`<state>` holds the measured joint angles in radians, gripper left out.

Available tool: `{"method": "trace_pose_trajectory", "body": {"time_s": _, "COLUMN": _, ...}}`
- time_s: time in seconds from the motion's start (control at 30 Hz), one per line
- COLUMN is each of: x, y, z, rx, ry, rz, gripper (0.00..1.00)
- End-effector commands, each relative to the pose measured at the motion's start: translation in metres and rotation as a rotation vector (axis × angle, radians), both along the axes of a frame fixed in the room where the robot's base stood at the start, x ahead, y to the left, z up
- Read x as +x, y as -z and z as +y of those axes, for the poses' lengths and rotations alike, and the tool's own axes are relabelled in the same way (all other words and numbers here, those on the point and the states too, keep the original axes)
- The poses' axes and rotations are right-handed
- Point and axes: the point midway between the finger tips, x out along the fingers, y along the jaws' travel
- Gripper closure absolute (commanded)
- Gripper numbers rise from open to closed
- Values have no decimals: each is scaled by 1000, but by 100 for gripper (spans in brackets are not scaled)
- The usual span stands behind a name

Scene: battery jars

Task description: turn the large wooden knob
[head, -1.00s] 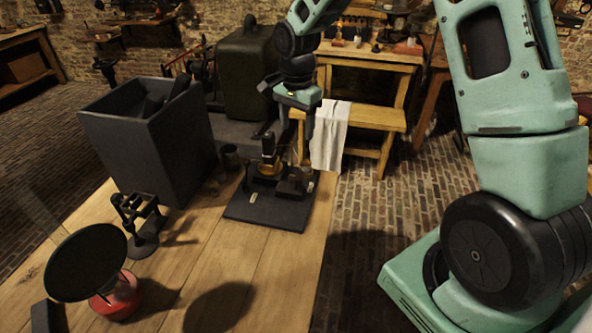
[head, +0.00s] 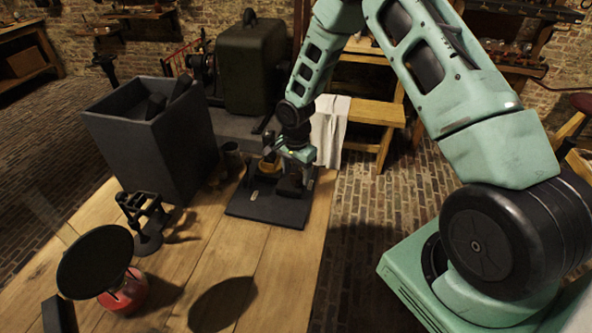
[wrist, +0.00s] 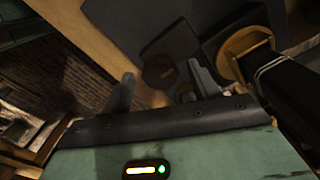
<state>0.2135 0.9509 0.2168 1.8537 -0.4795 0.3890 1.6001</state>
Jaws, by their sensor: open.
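A dark baseplate (head: 265,208) lies on the wooden table and carries a small apparatus with a yellow-brown wooden part (head: 268,165). In the wrist view a wooden ring-shaped part (wrist: 234,46) surrounds a dark cylinder at the upper right, outside my fingers. A dull brown round face (wrist: 158,71) shows beyond and between my fingertips. I cannot tell for sure which of these is the large wooden knob. My gripper (wrist: 161,78) is open, with nothing seen held between its fingers. In the head view it is low over the baseplate's right part and hides some of the apparatus.
A large dark open bin (head: 150,140) stands left of the baseplate, with small pots (head: 232,160) between. A black stand (head: 146,220) and a red-based round dish (head: 95,262) are nearer. The table's right edge is close to the baseplate.

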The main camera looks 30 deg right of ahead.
Motion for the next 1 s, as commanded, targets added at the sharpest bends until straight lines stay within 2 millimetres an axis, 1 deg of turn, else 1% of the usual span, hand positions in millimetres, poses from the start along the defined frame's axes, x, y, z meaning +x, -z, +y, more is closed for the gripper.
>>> {"method": "trace_pose_trajectory", "body": {"time_s": 0.27, "x": 0, "y": 1, "z": 0, "rx": 0, "ry": 0, "rz": -1, "gripper": 39}}
{"method": "trace_pose_trajectory", "body": {"time_s": 0.37, "x": 0, "y": 1, "z": 0, "rx": 0, "ry": 0, "rz": -1, "gripper": 64}}
{"method": "trace_pose_trajectory", "body": {"time_s": 0.4, "x": 0, "y": 1, "z": 0, "rx": 0, "ry": 0, "rz": -1, "gripper": 75}}
{"method": "trace_pose_trajectory", "body": {"time_s": 0.43, "x": 0, "y": 1, "z": 0, "rx": 0, "ry": 0, "rz": -1, "gripper": 84}}
{"method": "trace_pose_trajectory", "body": {"time_s": 0.77, "x": 0, "y": 1, "z": 0, "rx": -1, "ry": -26, "rz": -1, "gripper": 84}}
{"method": "trace_pose_trajectory", "body": {"time_s": 1.0, "x": 0, "y": 2, "z": 0, "rx": -1, "ry": -146, "rz": -1, "gripper": 84}}
